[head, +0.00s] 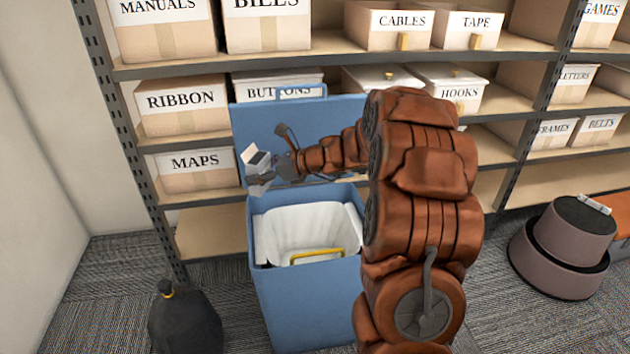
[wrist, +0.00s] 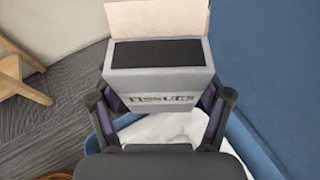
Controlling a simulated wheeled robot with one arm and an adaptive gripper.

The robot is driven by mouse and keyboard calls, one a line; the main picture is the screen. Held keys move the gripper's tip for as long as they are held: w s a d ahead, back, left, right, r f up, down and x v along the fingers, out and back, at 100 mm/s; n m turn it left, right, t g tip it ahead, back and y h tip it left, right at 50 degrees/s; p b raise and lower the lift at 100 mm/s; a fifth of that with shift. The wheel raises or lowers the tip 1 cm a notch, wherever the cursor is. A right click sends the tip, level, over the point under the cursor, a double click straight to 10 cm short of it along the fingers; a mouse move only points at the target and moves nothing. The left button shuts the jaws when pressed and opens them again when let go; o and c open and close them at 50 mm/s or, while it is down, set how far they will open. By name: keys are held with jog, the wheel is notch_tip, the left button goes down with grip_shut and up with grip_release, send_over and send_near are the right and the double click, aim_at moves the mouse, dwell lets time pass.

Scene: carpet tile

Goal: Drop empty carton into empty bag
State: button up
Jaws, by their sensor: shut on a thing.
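My gripper (head: 270,172) is shut on a small grey tissue carton (head: 257,158), held above the left rear part of the bin opening. In the wrist view the carton (wrist: 160,82) sits between both fingers, with its flap open and a dark opening showing; its side reads "TISSUES". The white bag (head: 275,226) lines a blue bin (head: 300,300) and hangs open below the carton. The bag (wrist: 165,127) also shows partly beneath the carton in the wrist view. My arm covers part of the bin's right side.
The bin's blue lid (head: 265,125) stands open behind the opening. Shelves with labelled boxes (head: 180,105) rise behind it. A tied black bag (head: 185,322) sits on the carpet at left. A brown round bin (head: 572,235) stands at right.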

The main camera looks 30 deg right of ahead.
jog(key=s+d+f+y+p, duration=0.1)
jog(key=s+d+f, duration=0.25)
jog(key=d, duration=0.25)
jog(key=s+d+f, duration=0.2)
jog(key=s+d, duration=0.2)
jog(key=d, duration=0.2)
jog(key=shift+n, duration=0.4)
notch_tip(320, 180, down, 6)
jog(key=b, duration=0.6)
jog(key=shift+r+b, duration=0.15)
jog(key=shift+b, duration=0.25)
jog(key=o, duration=0.7)
jog(key=shift+s, duration=0.1)
jog(key=v, duration=1.2)
jog(key=shift+r, duration=0.25)
jog(key=shift+w+g, duration=0.2)
jog(key=shift+g, duration=0.1)
